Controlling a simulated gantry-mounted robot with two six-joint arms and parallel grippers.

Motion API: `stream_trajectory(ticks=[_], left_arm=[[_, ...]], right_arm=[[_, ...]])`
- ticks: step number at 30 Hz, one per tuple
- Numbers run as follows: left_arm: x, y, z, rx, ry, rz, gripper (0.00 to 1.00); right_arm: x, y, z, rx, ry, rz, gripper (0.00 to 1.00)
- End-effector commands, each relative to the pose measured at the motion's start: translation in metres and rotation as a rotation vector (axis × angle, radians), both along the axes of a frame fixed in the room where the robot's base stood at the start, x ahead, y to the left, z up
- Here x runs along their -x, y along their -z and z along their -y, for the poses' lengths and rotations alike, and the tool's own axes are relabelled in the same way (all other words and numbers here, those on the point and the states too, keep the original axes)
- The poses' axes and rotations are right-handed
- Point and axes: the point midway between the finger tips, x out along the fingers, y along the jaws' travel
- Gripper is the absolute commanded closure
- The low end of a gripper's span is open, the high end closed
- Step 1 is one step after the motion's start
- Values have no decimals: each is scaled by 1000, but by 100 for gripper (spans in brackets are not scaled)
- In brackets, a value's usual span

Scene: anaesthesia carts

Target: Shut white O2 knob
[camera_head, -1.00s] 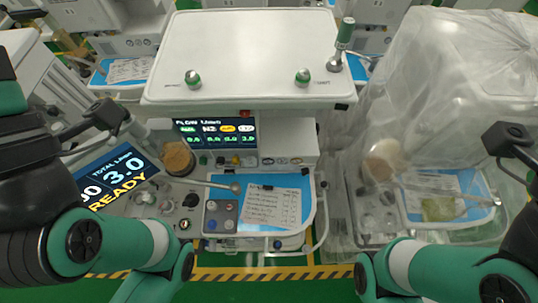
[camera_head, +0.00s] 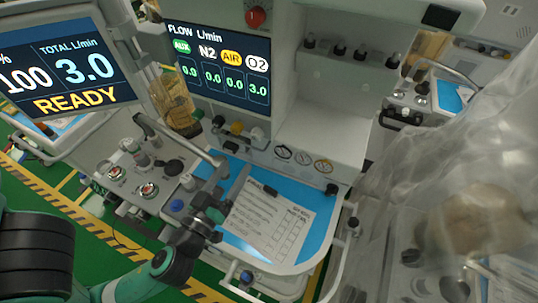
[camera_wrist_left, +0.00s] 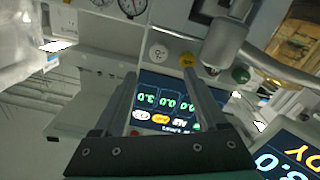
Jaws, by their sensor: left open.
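The white O2 knob (camera_head: 258,134) sits at the right end of a row of knobs below the flow display (camera_head: 222,66), which reads 3.0 under O2. In the left wrist view the white knob (camera_wrist_left: 158,53) is at the upper middle, just beyond my fingertips. My left gripper (camera_head: 228,172) is in front of and below the knob row, over the blue tray top, fingers pointing up toward the panel. In the left wrist view my left gripper (camera_wrist_left: 160,78) is open, with nothing between its fingers and a gap to the knob. My right gripper is out of view.
A yellow knob (camera_wrist_left: 187,60) and a green knob (camera_wrist_left: 241,74) are in the same row. A grey bar (camera_head: 180,140) runs close to my left gripper. A paper form (camera_head: 265,218) lies on the blue tray surface. A plastic-covered machine (camera_head: 470,215) stands at right.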

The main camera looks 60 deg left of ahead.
Motion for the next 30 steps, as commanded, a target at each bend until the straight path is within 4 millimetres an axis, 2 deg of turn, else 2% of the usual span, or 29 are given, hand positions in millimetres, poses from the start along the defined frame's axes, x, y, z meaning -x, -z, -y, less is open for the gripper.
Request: stream_trajectory(ticks=[7, 11, 14, 16, 22, 26, 30], left_arm=[[-4, 0, -2, 2, -2, 2, 26], [-14, 1, -10, 5, -6, 3, 26], [-25, -1, -23, 0, -10, 11, 26], [-40, -6, -33, 2, -8, 6, 26], [-74, -4, -60, 1, -4, 6, 26], [-87, -2, -69, 2, 0, 6, 26], [-92, -1, -73, 1, 0, 4, 26]], right_arm=[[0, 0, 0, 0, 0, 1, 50], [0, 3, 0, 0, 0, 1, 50], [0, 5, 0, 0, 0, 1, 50], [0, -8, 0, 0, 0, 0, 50], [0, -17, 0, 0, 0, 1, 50], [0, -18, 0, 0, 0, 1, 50], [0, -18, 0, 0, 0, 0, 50]])
